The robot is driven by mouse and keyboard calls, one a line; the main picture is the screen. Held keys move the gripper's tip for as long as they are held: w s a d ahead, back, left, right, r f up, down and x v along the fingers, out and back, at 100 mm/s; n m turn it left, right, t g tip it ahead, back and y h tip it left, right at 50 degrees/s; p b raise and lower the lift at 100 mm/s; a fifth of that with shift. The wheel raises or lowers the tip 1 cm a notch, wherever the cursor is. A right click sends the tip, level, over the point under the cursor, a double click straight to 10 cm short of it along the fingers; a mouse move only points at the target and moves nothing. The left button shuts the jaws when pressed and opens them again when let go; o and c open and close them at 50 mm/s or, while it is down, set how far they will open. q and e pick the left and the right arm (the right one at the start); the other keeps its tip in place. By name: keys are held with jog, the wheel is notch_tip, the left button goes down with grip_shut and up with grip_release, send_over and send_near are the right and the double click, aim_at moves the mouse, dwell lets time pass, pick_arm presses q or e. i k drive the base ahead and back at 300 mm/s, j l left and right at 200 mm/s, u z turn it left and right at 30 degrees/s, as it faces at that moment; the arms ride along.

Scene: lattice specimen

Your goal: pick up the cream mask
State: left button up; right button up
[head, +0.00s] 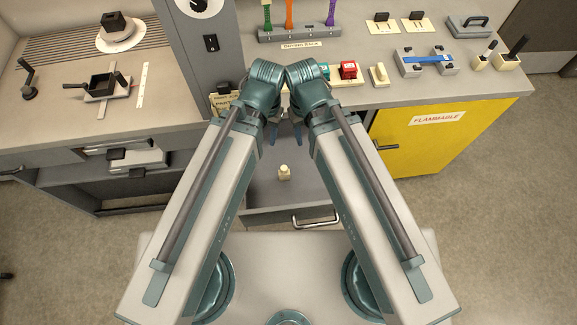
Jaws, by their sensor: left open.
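No thing is plainly a cream mask. A small cream piece with a narrower top (285,173) stands in the open grey drawer (262,196), below both wrists. Another cream piece (379,75) stands on the bench to the right of a red block (347,70); I cannot tell which is the mask. My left gripper (272,136) points down above the drawer, open, apart from the cream piece there. My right gripper (298,133) hangs close beside it; its jaws are too hidden to read. The wrists cover part of the bench behind.
The drying rack (300,34) stands at the back. The drawer's front handle (315,221) faces me. The yellow flammable cabinet (425,140) is at right. A black pan (103,86) is on the left bench. The drawer floor around the cream piece is mostly clear.

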aim_at(284, 173)
jog(key=z, duration=1.3)
jog(key=k+j+z, duration=0.2)
jog(key=k+j, duration=0.55)
jog(key=k, duration=0.15)
